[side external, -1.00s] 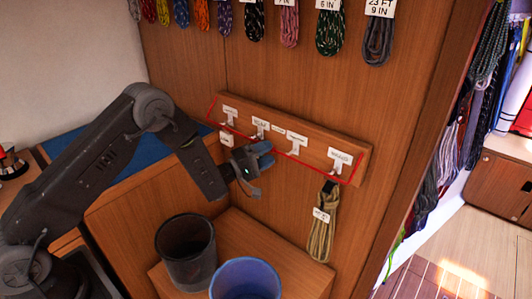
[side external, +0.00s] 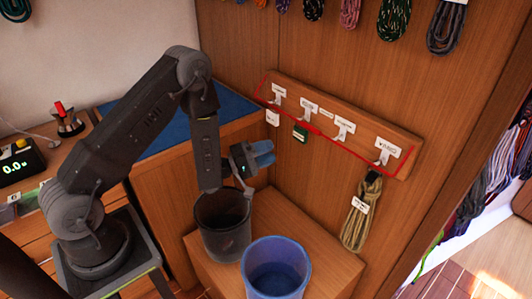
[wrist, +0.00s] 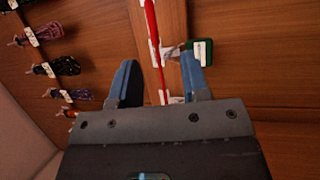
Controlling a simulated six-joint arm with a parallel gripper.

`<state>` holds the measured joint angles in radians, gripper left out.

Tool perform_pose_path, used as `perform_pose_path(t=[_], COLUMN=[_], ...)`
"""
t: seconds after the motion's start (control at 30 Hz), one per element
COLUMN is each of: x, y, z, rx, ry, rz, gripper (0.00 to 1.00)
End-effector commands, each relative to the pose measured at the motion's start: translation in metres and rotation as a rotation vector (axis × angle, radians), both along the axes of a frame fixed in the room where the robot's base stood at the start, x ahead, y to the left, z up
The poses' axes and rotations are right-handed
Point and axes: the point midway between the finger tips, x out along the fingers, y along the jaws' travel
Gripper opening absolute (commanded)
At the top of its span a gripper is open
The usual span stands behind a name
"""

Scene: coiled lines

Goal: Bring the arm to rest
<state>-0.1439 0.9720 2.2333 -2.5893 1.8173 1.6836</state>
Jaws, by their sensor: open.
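My gripper (side external: 263,155) is open and empty. It hangs in front of the wooden wall, left of and below the hook rack, near the dark bucket's rim in the side view. In the wrist view its two blue fingers stand apart (wrist: 160,75), with nothing between them but the wall and rack behind. My arm is bent, its forearm pointing down.
The hook rack (side external: 351,110) has a red outline and labelled hooks. A tan rope coil (side external: 362,213) hangs at its right end. A green tag (side external: 300,134) hangs below it. A dark bucket (side external: 224,240) and blue bucket (side external: 276,284) stand below.

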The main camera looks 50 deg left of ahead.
Motion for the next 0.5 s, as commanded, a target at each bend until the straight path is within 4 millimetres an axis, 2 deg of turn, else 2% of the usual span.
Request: perform_pose_path(t=[0.37, 0.47, 0.5], x=[-0.002, 0.000, 0.002], y=[0.000, -0.010, -0.018], z=[0.001, 0.015, 0.026], rx=[-0.002, -0.020, -0.033], ry=[-0.002, -0.006, -0.007], rz=[-0.006, -0.064, -0.114], gripper=[0.42, 0.42, 0.42])
